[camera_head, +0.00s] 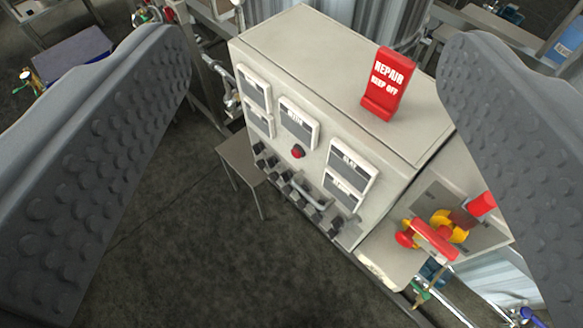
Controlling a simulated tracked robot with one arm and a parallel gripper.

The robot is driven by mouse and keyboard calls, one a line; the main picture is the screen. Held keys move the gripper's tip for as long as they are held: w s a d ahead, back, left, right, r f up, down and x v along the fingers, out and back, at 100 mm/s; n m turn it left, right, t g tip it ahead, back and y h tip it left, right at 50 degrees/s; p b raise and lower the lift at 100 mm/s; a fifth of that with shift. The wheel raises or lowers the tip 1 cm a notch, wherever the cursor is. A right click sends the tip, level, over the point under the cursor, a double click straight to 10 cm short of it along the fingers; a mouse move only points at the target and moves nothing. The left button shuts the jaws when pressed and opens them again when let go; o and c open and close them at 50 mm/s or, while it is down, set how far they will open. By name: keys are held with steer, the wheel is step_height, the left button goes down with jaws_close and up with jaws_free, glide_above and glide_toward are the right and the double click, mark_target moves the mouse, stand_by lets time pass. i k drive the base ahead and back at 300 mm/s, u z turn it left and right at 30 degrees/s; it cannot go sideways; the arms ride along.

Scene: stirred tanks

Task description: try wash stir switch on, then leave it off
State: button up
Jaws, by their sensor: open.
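My gripper (316,60) is open and empty, with one dark studded finger at each side of the view. Between and beyond the fingers is a pale control box (300,200) with several label plates on its front. One small plate (298,122) has lettering too small to read surely, as do the others, so I cannot tell which switch is the wash stir switch. A row of dark switches (285,190) runs along the lower front; their positions are unclear. A red knob (298,151) sits above them. A red sign (388,84) reading "REPAIR KEEP OFF" stands on the box top.
Red and yellow handles (440,234) stick out at the box's right side, near the right finger. A small grey stand (245,163) is left of the box. Pipes and metal tanks (392,22) are behind. Dark floor (200,260) is clear at lower left.

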mark_target(257, 148)
steer(key=k, duration=1)
steer(key=u, duration=1.05)
steer(key=i, duration=1.55)
steer(key=z, duration=1.3)
